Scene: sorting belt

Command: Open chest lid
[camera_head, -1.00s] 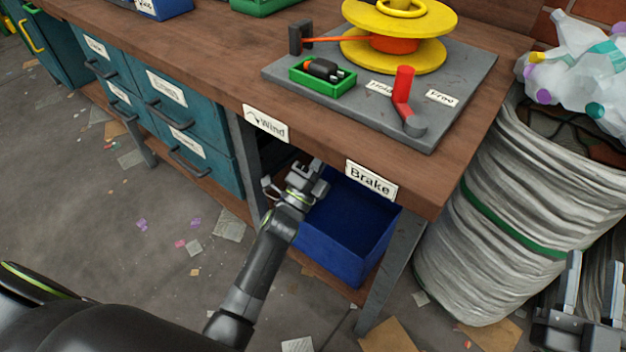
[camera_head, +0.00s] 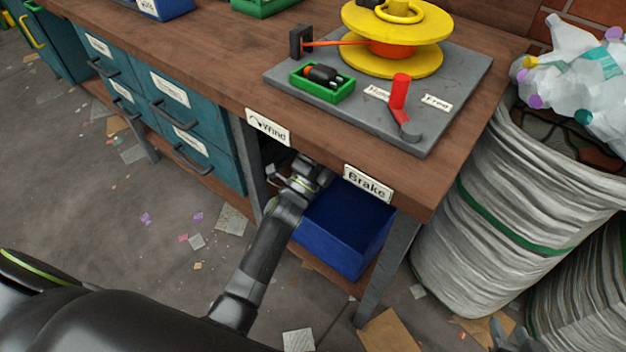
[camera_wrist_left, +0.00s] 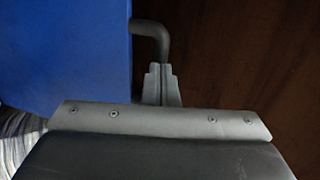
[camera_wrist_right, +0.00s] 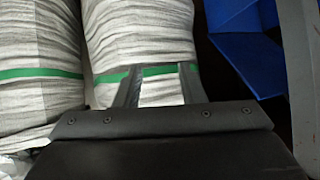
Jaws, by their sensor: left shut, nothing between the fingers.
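A blue box (camera_head: 340,246), seemingly the chest, stands under the workbench in the head view. The bench top hides its back part, so I cannot tell how its lid stands. My left gripper (camera_head: 318,172) reaches beside it, under the bench edge, its tips hidden. In the left wrist view the blue side (camera_wrist_left: 65,50) fills the left, and a grey bent bar (camera_wrist_left: 152,31) sticks out from it. The left fingers (camera_wrist_left: 162,84) are shut and empty at the bar's lower end. My right gripper (camera_wrist_right: 160,85) is open and empty before the striped bags; its tips barely show in the head view (camera_head: 508,332).
The bench (camera_head: 215,62) carries a grey plate (camera_head: 450,85) with a yellow spool (camera_head: 400,60) and red lever (camera_head: 399,92). A metal leg (camera_head: 388,270) stands right of the box. Teal drawers (camera_head: 178,95) stand left.

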